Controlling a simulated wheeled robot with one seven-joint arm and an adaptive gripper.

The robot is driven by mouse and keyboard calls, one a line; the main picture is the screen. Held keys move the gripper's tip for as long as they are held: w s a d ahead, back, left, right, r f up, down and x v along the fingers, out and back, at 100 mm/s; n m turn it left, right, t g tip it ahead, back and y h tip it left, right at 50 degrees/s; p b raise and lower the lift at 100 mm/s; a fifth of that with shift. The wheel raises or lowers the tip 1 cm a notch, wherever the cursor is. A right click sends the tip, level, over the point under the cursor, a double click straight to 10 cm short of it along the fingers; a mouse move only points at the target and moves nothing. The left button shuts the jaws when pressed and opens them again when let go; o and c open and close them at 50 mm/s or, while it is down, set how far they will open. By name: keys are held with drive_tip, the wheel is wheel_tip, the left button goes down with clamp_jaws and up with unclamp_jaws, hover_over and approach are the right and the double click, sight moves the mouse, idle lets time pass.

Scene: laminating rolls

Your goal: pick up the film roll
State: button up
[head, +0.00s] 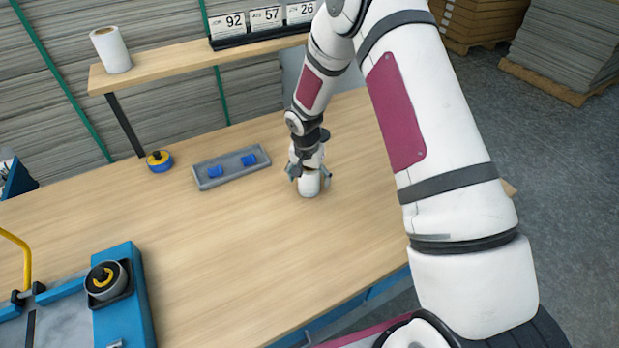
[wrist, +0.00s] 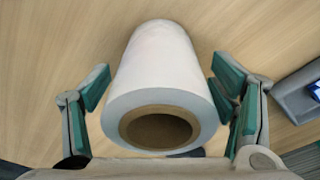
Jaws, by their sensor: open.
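The film roll (head: 309,184) is a white cylinder with a brown core, standing upright on the wooden table. In the wrist view the film roll (wrist: 165,65) fills the middle, with its open core end facing the camera. My gripper (head: 310,175) is over the roll, with one finger on each side of it. In the wrist view my gripper (wrist: 160,92) is open, and its green-padded fingers show gaps to the roll on both sides. The head view partly hides the roll's top behind the gripper.
A grey tray (head: 203,184) with blue pieces lies left of the roll. A blue and yellow round item (head: 159,161) sits farther left. Another white roll (head: 111,50) stands on the raised shelf (head: 176,63). A blue machine (head: 125,292) is at the front left. The table's middle is clear.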

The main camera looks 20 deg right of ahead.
drive_tip(key=shift+w+f, duration=0.1)
drive_tip(key=shift+f, duration=0.45)
drive_tip(key=c, duration=1.2)
